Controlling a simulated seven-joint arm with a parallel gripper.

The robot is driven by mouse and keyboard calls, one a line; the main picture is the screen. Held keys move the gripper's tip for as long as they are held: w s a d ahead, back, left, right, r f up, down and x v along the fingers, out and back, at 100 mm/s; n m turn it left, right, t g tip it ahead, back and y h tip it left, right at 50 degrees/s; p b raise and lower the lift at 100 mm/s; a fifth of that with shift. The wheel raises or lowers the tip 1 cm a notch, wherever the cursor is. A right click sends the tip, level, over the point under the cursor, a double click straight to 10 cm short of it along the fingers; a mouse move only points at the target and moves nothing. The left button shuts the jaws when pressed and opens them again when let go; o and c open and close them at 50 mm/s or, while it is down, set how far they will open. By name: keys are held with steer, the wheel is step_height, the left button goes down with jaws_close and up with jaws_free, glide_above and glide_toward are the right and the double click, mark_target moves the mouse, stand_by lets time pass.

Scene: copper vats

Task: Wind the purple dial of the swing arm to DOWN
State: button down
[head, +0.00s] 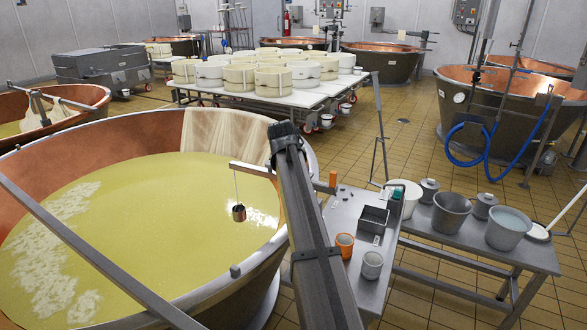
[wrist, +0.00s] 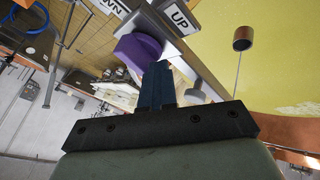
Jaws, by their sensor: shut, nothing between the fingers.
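The purple dial (wrist: 137,52) shows at the upper middle of the wrist view, on the grey bar of the swing arm. A white UP plate (wrist: 180,18) sits above and right of it, and a DOWN plate (wrist: 108,6), cut by the frame edge, above and left. My gripper (wrist: 158,68) is shut and empty, its dark fingertips right at the dial's lower right edge; I cannot tell whether they touch. No pointer on the dial is readable. In the head view the swing arm's bar (head: 252,169) passes behind my arm, and the dial is hidden.
A small copper cup (head: 239,212) hangs over the yellow-filled copper vat (head: 150,165); it also shows in the wrist view (wrist: 242,40). A steel side table (head: 345,215) with an orange cup (head: 345,245) and a bench with buckets (head: 451,212) stand right.

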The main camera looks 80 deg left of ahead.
steer(key=m, duration=0.1)
steer(key=a+m+t+h, duration=0.1)
steer(key=m+t, duration=0.1)
steer(key=m, duration=0.1)
steer(key=shift+a+h, duration=0.25)
steer(key=shift+h, duration=0.05)
steer(key=m+t+h, duration=0.1)
steer(key=m, duration=0.1)
steer(key=a+m+h, duration=0.1)
steer(key=m, duration=0.2)
steer(key=shift+w+a+t+h, duration=0.2)
steer(key=shift+t+h, duration=0.2)
steer(key=shift+w, duration=0.1)
steer(key=shift+w+a, duration=0.15)
steer(key=shift+a, duration=0.1)
stand_by(0.5)
steer(key=shift+w, duration=0.15)
